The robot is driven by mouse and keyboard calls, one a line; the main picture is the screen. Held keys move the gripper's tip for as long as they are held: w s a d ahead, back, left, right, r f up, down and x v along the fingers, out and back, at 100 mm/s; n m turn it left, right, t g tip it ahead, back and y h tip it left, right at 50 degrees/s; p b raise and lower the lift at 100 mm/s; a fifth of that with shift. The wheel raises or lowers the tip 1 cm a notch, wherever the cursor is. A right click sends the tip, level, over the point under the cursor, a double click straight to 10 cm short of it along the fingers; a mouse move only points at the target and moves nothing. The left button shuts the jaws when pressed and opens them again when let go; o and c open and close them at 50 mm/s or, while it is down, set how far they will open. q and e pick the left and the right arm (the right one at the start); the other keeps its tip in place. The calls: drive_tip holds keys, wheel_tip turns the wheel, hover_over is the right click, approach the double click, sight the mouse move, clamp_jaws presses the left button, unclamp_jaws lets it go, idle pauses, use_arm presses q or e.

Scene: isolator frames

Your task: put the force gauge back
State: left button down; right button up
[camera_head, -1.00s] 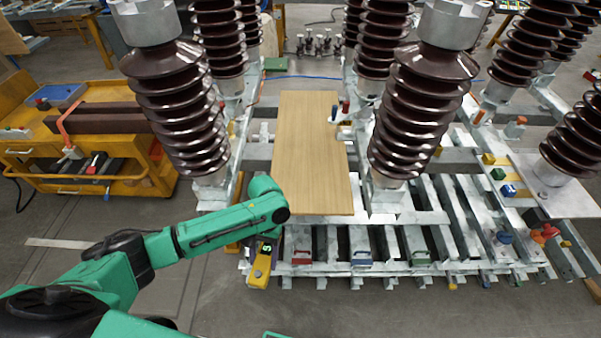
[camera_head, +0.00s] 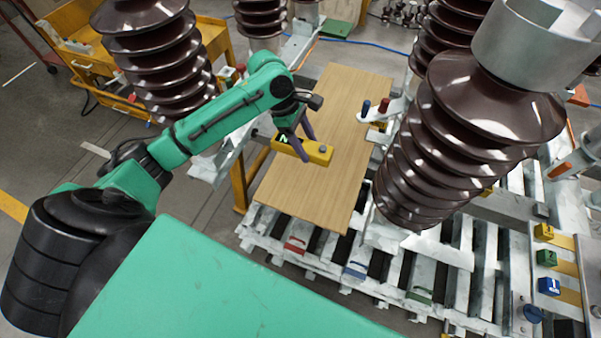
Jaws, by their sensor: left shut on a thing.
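The force gauge (camera_head: 318,152) is a yellow, elongated block with a small dark display showing green marks at its left end and a grey knob at its right end. My left gripper (camera_head: 303,146) comes in from the left and is shut on it, with dark purple fingers around its body. The gauge appears to be held over the left part of the wooden board (camera_head: 335,120); I cannot tell how far above it. My right gripper is not in view.
Ribbed brown insulators (camera_head: 455,130) stand on both sides of the board. Colored blocks (camera_head: 548,258) sit on the metal frame at right. A yellow cart (camera_head: 80,48) is at the upper left.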

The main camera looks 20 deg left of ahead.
sight(290, 150)
use_arm(q)
drive_tip(key=f, duration=1.5)
drive_tip(key=shift+w+f, duration=0.25)
drive_tip(key=shift+f, duration=0.15)
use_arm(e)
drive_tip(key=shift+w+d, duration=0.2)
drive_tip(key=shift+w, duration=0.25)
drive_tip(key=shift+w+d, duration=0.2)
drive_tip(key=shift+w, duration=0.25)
use_arm(q)
drive_tip(key=shift+c, duration=0.9)
unclamp_jaws()
drive_tip(key=shift+s+f, duration=0.1)
drive_tip(key=v, duration=1.2)
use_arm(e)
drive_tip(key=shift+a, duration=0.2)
